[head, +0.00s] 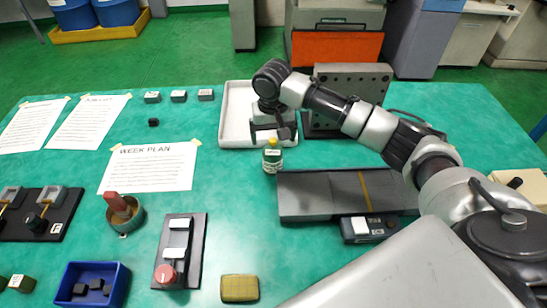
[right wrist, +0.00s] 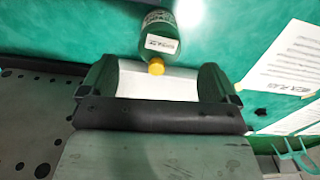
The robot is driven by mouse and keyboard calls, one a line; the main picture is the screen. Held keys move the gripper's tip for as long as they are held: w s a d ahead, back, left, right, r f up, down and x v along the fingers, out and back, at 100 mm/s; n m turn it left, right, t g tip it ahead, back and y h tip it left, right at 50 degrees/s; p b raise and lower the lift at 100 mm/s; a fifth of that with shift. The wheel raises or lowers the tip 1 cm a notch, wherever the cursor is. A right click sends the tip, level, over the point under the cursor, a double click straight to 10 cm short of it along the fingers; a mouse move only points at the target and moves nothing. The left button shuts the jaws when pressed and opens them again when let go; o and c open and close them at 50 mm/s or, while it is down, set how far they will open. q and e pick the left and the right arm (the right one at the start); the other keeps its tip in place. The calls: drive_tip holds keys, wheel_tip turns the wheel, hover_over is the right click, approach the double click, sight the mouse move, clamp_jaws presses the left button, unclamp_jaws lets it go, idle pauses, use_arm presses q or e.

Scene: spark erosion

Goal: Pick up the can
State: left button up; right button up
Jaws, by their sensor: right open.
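The can (head: 272,158) is a small dark green container with a yellow cap and a white label. It stands upright on the green table, just in front of the white tray. In the right wrist view the can (right wrist: 157,38) shows with its yellow cap toward my gripper. My right gripper (head: 272,136) is just behind the can in the head view. In the right wrist view my right gripper (right wrist: 158,80) is open, with its two dark fingers apart and nothing held. The can lines up with the gap, mostly past the fingertips. My left gripper is not in view.
A white tray (head: 229,130) lies behind the can, and a perforated grey plate (head: 350,85) stands behind my right arm. A dark grey flat block (head: 305,190) lies right of the can. A paper sheet (head: 150,168) lies to the left. The table just left of the can is clear.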

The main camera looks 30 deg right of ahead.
sight(273, 150)
drive_tip(key=f, duration=0.8)
drive_tip(key=shift+w+d+p, duration=0.1)
drive_tip(key=shift+w+p, duration=0.1)
drive_tip(key=shift+p, duration=0.15)
drive_tip(key=shift+r, duration=0.1)
drive_tip(key=shift+c, duration=0.3)
drive_tip(key=c, duration=1.2)
drive_tip(key=shift+r, duration=0.1)
wheel_tip(273, 150, up, 4)
drive_tip(key=shift+w+f, duration=0.1)
drive_tip(key=s+d+r+b, duration=0.1)
drive_tip(key=s+d+r, duration=0.55)
drive_tip(key=s, duration=0.35)
drive_tip(key=s+a+n, duration=0.1)
drive_tip(key=s+a, duration=0.1)
drive_tip(key=a, duration=0.2)
drive_tip(key=s+a+n, duration=0.1)
drive_tip(key=s+a, duration=0.2)
drive_tip(key=a, duration=0.2)
drive_tip(key=s+a+n, duration=0.2)
drive_tip(key=a, duration=0.3)
drive_tip(key=shift+s+a+f, duration=0.2)
drive_tip(key=shift+s+f, duration=0.2)
